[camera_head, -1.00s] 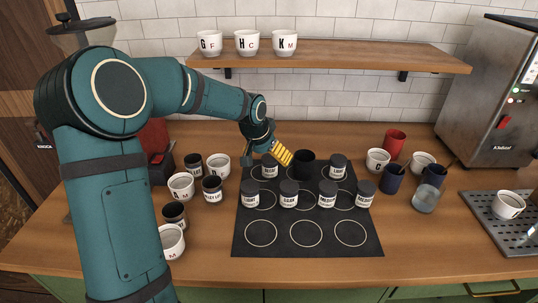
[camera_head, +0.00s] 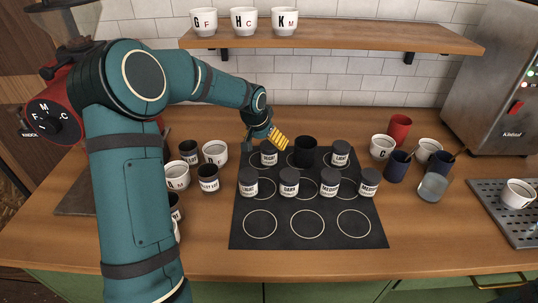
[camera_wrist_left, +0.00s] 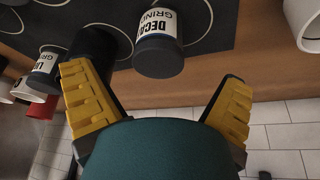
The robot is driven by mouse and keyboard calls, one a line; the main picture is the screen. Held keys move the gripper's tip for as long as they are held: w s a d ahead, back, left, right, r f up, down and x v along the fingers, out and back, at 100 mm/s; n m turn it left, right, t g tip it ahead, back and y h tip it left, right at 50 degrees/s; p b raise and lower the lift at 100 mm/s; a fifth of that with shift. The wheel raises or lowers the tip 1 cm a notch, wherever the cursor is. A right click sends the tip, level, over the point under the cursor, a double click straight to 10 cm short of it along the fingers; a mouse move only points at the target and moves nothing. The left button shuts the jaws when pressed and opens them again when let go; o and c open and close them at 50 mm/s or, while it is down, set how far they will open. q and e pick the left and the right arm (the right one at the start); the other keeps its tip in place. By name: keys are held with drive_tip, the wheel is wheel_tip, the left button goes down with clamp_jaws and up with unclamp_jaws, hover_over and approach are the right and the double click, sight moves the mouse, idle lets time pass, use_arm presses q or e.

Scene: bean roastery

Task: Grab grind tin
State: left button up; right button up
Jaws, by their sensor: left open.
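A grind tin (camera_head: 268,156) with a dark lid and white label stands at the back left of the black mat (camera_head: 335,238). In the left wrist view this tin (camera_wrist_left: 158,42) reads "DECA… GRIN…", partly cut off. My left gripper (camera_head: 264,141) is open just behind and above the tin. In the left wrist view the tin stands ahead of the gap between the yellow finger pads (camera_wrist_left: 158,98), not gripped. More labelled tins stand on the mat, among them a light one (camera_head: 340,154), a dark one (camera_head: 289,184) and medium ones (camera_head: 329,184). My right gripper is not in view.
A black canister (camera_head: 305,152) stands right of the tin, close to one finger. Cups stand left of the mat (camera_head: 215,152). A red cup (camera_head: 399,130), blue mugs and a glass (camera_head: 432,187) stand right. A shelf (camera_head: 340,36) hangs above. The mat's front row is empty.

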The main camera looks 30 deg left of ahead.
sight(268, 146)
use_arm(q)
drive_tip(key=b+x, duration=0.1)
drive_tip(key=x, duration=0.4)
drive_tip(key=shift+w+d+f, duration=0.1)
drive_tip(key=shift+c, duration=0.2)
drive_tip(key=c, duration=1.3)
